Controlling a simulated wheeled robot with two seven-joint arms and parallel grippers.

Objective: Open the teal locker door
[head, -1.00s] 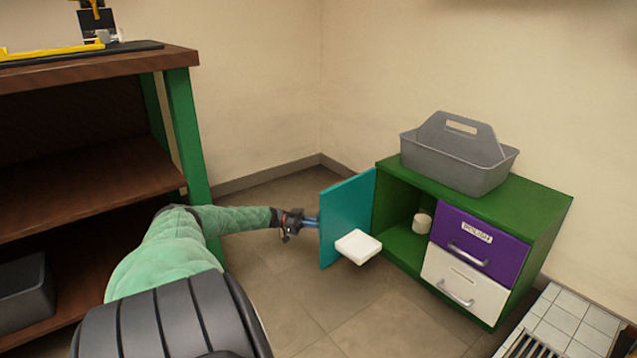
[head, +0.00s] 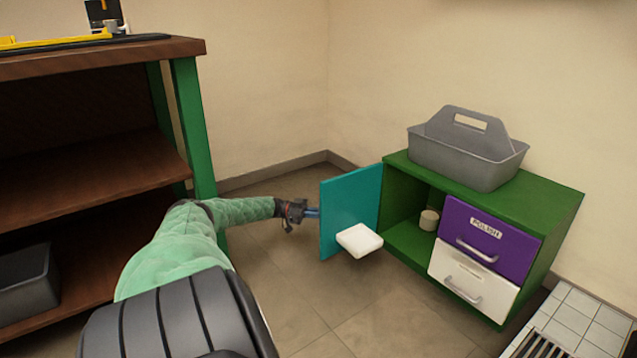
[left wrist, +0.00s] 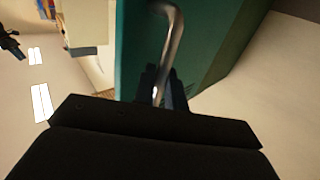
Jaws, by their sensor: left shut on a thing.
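The teal locker door (head: 345,212) stands swung wide open on the left side of the green cabinet (head: 402,210) in the head view. A white block-like piece (head: 360,240) sits on its inner face. In the left wrist view the teal door (left wrist: 190,65) carries a metal bar handle (left wrist: 174,45). My left gripper (head: 312,212) is at the door's outer face, shut on the handle; the fingers (left wrist: 163,88) show around the bar in the left wrist view. The handle is hidden in the head view. My right gripper is not in view.
Inside the open compartment stands a small pale round container (head: 429,220). A purple drawer (head: 484,238) and a white drawer (head: 470,280) are closed. A grey caddy (head: 466,150) stands on top. A brown shelf unit (head: 90,185) is at left. Floor before the cabinet is clear.

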